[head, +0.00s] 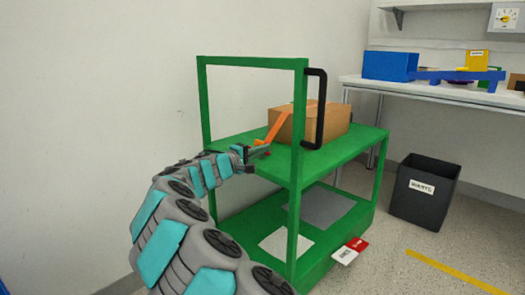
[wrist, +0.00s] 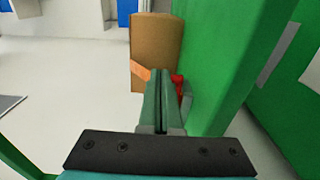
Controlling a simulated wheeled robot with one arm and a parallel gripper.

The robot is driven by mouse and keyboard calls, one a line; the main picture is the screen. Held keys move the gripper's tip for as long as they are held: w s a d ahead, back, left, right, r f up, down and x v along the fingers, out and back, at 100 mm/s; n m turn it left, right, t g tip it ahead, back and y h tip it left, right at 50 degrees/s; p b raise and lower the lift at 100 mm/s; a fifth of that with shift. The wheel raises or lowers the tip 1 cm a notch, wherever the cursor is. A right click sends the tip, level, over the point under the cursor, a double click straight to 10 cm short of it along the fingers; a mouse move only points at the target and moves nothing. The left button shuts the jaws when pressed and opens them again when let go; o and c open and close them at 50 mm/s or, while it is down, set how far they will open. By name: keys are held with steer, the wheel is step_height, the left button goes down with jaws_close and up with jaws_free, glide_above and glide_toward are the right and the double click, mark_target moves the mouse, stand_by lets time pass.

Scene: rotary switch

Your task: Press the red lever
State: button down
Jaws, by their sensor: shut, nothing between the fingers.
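The red lever shows as a small red part (wrist: 178,84) just right of my fingers in the wrist view, partly hidden by them. In the head view a small red spot (head: 267,154) sits on the green cart's upper shelf, close to my fingertips. My gripper (head: 262,149) is shut and empty, low over the near left part of this shelf. In the wrist view its closed fingers (wrist: 160,72) point past the red part toward a cardboard box. I cannot tell whether they touch the red part.
The green cart (head: 253,62) has upright posts and a black handle (head: 321,110). An orange slanted piece (head: 274,128) stands before the cardboard box (head: 333,118). A black bin (head: 425,192) and a bench (head: 440,91) with a blue box (head: 389,66) are at right.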

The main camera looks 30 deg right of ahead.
stand_by(0.3)
steer(key=s+a, duration=0.7)
steer(key=a, duration=0.4)
steer(key=shift+s+p, duration=0.2)
steer(key=shift+p, duration=0.1)
steer(key=shift+d, duration=0.1)
